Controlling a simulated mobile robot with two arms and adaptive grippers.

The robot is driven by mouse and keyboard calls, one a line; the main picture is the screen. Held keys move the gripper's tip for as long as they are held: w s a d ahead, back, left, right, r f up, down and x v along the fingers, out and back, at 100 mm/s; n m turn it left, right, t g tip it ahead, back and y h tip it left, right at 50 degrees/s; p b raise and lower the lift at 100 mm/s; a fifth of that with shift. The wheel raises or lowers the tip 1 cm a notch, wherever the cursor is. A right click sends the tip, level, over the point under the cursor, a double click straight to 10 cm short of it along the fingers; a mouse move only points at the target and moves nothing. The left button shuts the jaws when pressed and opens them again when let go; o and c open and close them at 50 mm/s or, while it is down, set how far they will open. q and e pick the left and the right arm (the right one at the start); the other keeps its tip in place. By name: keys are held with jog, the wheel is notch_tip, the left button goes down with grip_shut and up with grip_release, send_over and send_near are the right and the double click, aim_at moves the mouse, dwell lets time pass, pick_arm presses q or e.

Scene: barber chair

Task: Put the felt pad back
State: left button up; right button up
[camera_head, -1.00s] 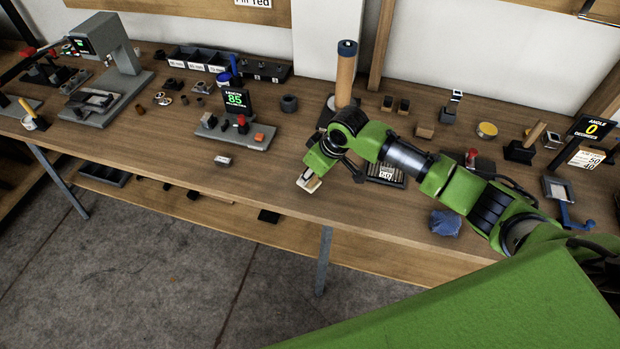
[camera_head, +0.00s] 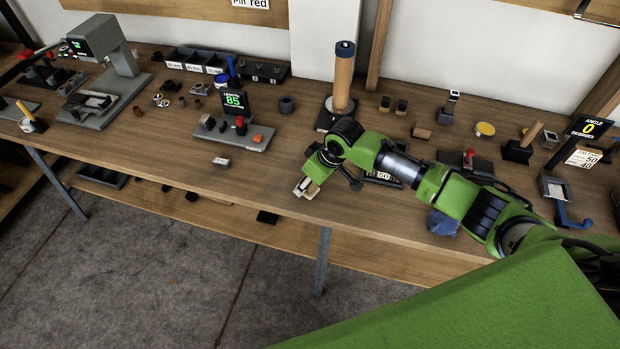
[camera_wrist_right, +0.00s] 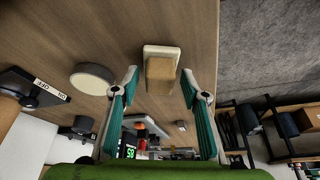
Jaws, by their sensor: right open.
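A small tan block with a pale, whitish layer, which looks like the felt pad (camera_wrist_right: 161,68), is on the wooden bench top in the right wrist view. My right gripper (camera_wrist_right: 158,82) is open, with its teal fingers on either side of the block's near end. No finger visibly touches it. In the head view my right gripper (camera_head: 307,188) is low over the bench near its front edge, and it mostly hides the block. My left gripper is in neither view.
A grey-topped round disc (camera_wrist_right: 93,78) lies to the left of the fingers. A wooden post on a stand (camera_head: 342,80) rises behind my arm. A device reading 85 (camera_head: 236,105) stands to the left.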

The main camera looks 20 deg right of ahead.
jog(key=b+v, duration=0.1)
jog(key=v, duration=1.1)
jog(key=shift+r, duration=0.2)
jog(key=shift+a, duration=0.15)
